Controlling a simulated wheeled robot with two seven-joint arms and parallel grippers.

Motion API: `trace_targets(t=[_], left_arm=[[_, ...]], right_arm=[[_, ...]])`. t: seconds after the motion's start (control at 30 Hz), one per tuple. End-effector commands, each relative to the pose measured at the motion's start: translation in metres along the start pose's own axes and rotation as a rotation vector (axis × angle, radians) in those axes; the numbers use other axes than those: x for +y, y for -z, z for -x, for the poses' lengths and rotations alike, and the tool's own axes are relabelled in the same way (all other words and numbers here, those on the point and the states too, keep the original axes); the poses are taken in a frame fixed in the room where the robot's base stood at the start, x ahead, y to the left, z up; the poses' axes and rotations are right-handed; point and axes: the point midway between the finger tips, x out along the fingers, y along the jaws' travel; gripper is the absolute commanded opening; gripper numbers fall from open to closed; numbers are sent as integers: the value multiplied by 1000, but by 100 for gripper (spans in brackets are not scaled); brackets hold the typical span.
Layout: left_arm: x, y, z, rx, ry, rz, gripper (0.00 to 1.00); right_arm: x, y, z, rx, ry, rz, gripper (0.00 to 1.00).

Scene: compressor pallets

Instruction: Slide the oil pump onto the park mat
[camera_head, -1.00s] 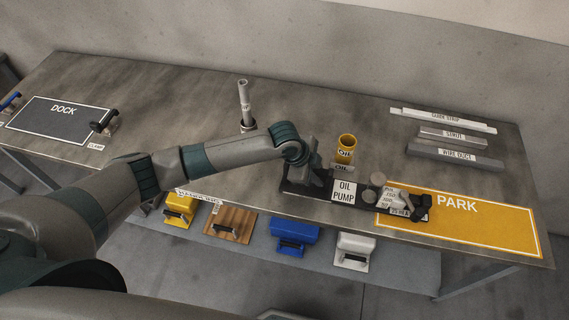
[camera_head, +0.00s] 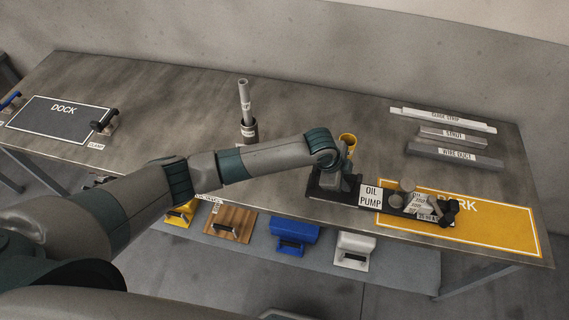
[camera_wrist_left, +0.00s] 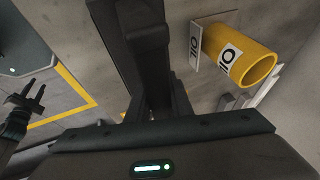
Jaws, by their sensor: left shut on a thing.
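The oil pump (camera_head: 371,197) is a long black unit with a white label, lying near the table's front edge. Its right part, with grey cylinders and white tags, lies over the left part of the yellow park mat (camera_head: 500,229); its left part is on bare table. My left gripper (camera_head: 345,184) is shut on the pump's left end. In the left wrist view the dark jaws (camera_wrist_left: 155,105) fill the middle, and the grip itself is mostly hidden. A dark pronged shape at that view's left edge looks like my right gripper (camera_wrist_left: 25,104); its jaws are unclear.
A yellow oil cup (camera_head: 348,141) stands just behind my left gripper, also in the left wrist view (camera_wrist_left: 240,55). A wire duct (camera_head: 455,154) and other strips lie at the back right. An upright rod (camera_head: 245,102) stands behind my arm. The dock mat (camera_head: 58,120) is far left.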

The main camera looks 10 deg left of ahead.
Motion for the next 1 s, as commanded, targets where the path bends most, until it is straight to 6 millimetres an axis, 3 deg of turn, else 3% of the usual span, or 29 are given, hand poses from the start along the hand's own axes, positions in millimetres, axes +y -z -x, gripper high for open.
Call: trace_targets(t=[1.0], left_arm=[[4,77,-36,-1,-5,1,0]], right_arm=[[-1,-1,-13,0,1,0,31]])
